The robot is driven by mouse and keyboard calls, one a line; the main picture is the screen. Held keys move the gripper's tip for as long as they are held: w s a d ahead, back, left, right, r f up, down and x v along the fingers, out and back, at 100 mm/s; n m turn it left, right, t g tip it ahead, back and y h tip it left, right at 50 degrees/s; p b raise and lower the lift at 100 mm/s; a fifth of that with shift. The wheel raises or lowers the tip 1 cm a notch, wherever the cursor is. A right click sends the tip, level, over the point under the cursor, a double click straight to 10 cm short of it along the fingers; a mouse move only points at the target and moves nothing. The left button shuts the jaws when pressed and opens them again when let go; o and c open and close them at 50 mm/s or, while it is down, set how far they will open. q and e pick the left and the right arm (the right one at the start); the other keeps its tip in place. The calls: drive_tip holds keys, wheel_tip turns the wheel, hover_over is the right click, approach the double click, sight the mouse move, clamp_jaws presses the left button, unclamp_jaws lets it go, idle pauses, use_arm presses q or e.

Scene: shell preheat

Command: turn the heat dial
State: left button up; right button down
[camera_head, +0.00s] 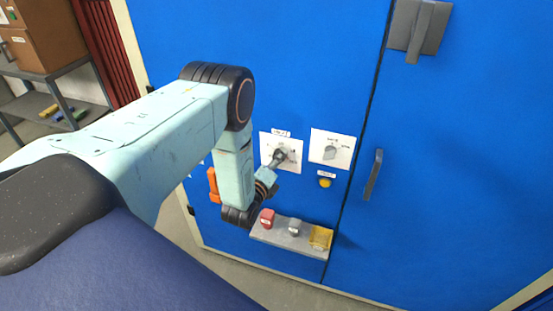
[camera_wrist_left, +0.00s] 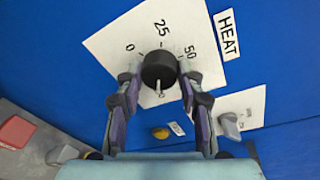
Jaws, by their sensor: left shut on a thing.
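The heat dial (camera_wrist_left: 159,68) is a round black knob on a white plate (camera_wrist_left: 105,43) marked 0, 25 and 50, beside a HEAT label (camera_wrist_left: 228,34) in the left wrist view. A small light peg shows at the knob's lower edge; I cannot tell the setting. My left gripper (camera_wrist_left: 159,76) has one finger on each side of the knob and is shut on it. In the head view, my left gripper (camera_head: 276,164) reaches the left white plate (camera_head: 293,152), and the arm partly covers it. My right gripper is not in view.
Right of the heat plate is a second white plate (camera_head: 345,143) with a grey switch (camera_head: 330,152), above a yellow button (camera_head: 325,182). Below, a grey shelf (camera_head: 285,241) holds a red block (camera_head: 267,215), a grey item (camera_head: 294,226) and a yellow item (camera_head: 320,237). A door handle (camera_head: 373,175) sticks out at right.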

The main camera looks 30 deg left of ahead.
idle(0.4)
use_arm(q)
drive_tip(key=o, duration=1.2)
drive_tip(key=v, duration=1.2)
